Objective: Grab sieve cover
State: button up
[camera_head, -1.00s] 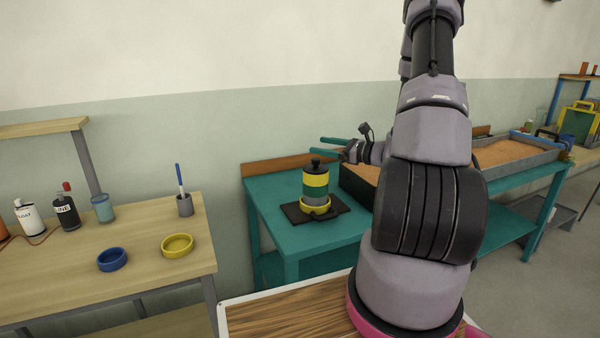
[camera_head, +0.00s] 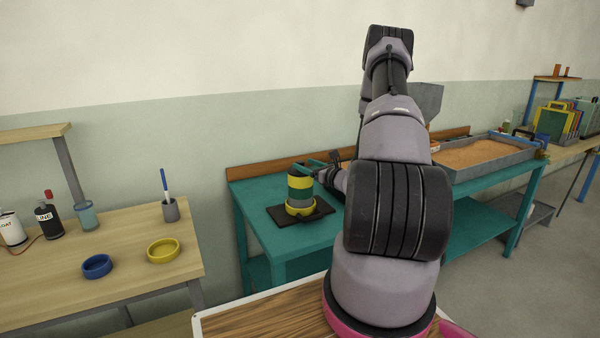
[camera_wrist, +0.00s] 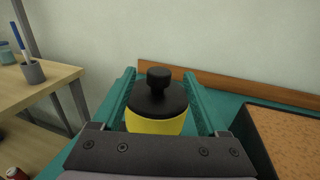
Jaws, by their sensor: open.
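The sieve cover is a black round lid with a knob (camera_wrist: 158,97), seen in the wrist view on top of a yellow sieve (camera_wrist: 155,126). In the head view the banded yellow and green sieve stack (camera_head: 300,189) stands upright on a dark plate (camera_head: 278,214) on the teal table (camera_head: 300,239). The cover is largely hidden there by my gripper (camera_head: 318,162). In the wrist view my gripper (camera_wrist: 158,73) is open, with one teal finger on each side of the cover. I cannot tell whether the fingers touch it.
A sand-filled tray (camera_wrist: 285,135) lies right of the stack, and a wooden board (camera_wrist: 230,87) runs along the table's back. A wooden bench (camera_head: 130,255) at left holds a blue ring (camera_head: 97,266), a yellow ring (camera_head: 163,251) and a pen cup (camera_head: 170,211).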

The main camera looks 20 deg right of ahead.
aim_at(300, 161)
jog(key=x, duration=0.3)
jog(key=shift+w+a, duration=0.1)
jog(key=shift+w, duration=0.05)
jog(key=shift+c, duration=0.3)
grip_shut()
jog(key=shift+r, duration=0.15)
